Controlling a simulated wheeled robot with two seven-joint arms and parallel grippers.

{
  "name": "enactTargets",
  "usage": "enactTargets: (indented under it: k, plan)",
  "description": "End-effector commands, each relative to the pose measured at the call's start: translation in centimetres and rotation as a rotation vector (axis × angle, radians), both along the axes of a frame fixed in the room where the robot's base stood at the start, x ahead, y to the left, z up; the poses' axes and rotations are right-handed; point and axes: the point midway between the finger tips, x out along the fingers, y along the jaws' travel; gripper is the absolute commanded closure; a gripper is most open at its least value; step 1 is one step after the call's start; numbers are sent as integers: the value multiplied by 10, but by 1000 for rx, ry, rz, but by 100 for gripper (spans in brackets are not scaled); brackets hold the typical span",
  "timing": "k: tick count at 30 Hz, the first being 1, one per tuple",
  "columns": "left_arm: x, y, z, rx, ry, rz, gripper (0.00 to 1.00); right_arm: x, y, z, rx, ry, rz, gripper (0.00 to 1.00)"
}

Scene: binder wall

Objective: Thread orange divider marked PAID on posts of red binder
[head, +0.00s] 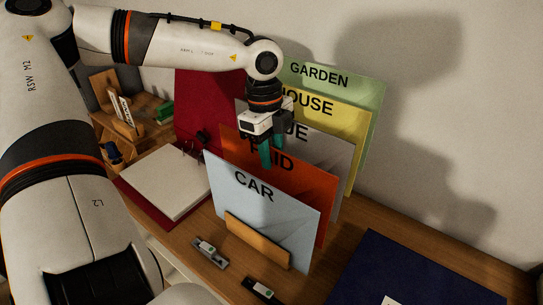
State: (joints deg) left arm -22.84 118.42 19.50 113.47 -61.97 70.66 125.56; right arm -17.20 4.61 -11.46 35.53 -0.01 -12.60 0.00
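The orange divider (318,190) marked PAID stands upright in a row of dividers, behind the pale blue CAR divider and in front of a grey one. Part of its lettering is hidden by my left gripper. My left gripper (271,158) points down at the orange divider's upper part, its green fingers overlapping it in the view. I cannot tell whether they are closed on it. The red binder lies open at the left, its red cover (197,95) raised and a white paper stack (165,182) inside. Its posts (196,146) are small and partly in shadow. My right gripper is not in view.
Yellow HOUSE (352,122) and green GARDEN (350,80) dividers stand behind. A wooden block (257,240) fronts the row. Two small tools (210,253) (262,291) lie before it. A navy binder (410,270) is at right. A wooden organiser (125,118) stands at left.

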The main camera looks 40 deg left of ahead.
Motion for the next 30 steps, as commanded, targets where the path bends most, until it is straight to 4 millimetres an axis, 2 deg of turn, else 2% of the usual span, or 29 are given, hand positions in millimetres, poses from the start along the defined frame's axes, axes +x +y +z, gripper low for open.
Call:
enactTargets:
  k: [6,12,25,30]
  plan:
    - [0,0,-2,1,0,0,70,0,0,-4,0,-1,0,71]
    - [0,0,-2,1,1,0,100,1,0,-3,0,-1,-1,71]
    - [0,0,-1,0,1,0,100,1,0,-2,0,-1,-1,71]
    - [0,0,4,-1,1,0,100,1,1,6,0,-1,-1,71]
